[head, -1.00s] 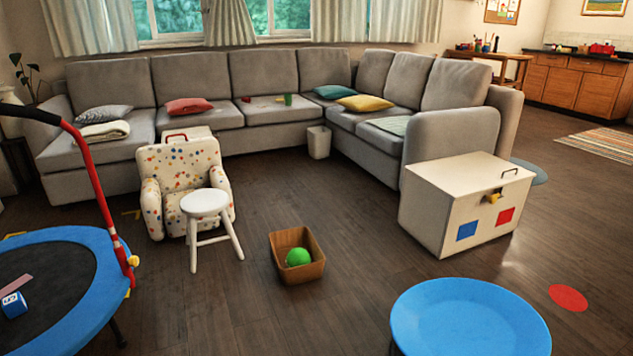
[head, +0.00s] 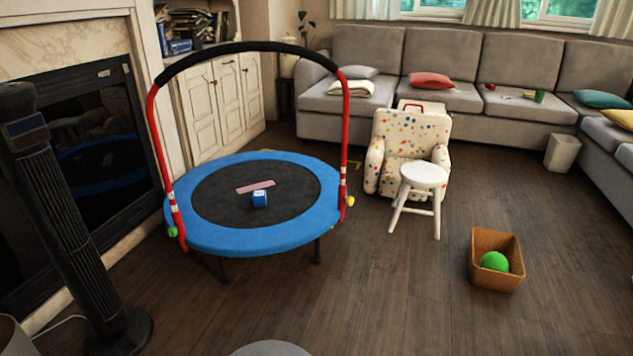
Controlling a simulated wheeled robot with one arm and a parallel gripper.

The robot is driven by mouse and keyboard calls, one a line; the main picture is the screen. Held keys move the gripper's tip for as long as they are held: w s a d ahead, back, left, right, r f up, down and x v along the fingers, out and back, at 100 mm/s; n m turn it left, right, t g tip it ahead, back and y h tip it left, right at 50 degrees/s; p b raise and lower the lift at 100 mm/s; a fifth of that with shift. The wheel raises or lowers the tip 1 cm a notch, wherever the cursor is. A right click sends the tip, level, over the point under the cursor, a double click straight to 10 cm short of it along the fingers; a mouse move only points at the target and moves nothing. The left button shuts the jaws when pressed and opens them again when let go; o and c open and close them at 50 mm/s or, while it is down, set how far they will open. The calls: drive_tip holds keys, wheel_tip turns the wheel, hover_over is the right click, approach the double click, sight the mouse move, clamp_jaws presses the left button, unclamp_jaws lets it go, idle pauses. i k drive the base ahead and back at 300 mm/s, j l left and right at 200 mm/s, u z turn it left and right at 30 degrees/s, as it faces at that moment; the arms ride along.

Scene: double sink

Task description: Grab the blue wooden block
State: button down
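A small blue block (head: 260,199) with white marks on its top sits on the black middle of a mini trampoline (head: 218,239) with a blue rim. A flat pinkish strip (head: 255,186) lies just behind the block. The trampoline has a tall handle bar (head: 347,130), red at the sides and black on top. My gripper is not in view.
A black tower fan (head: 62,210) stands at the left before a fireplace (head: 100,140). Right of the trampoline are a spotted armchair (head: 412,130), a white stool (head: 424,175) and a basket (head: 484,275) with a green ball (head: 494,261).

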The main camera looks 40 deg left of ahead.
sight(259, 196)
drive_tip(key=u, duration=1.95)
drive_tip(key=l, duration=0.2)
drive_tip(key=i+j, duration=0.5)
drive_tip(key=i, duration=0.15)
drive_tip(key=i+j, duration=0.55)
drive_tip(key=i+j+u, duration=0.1)
drive_tip(key=i+j, duration=0.4)
drive_tip(key=i, duration=0.25)
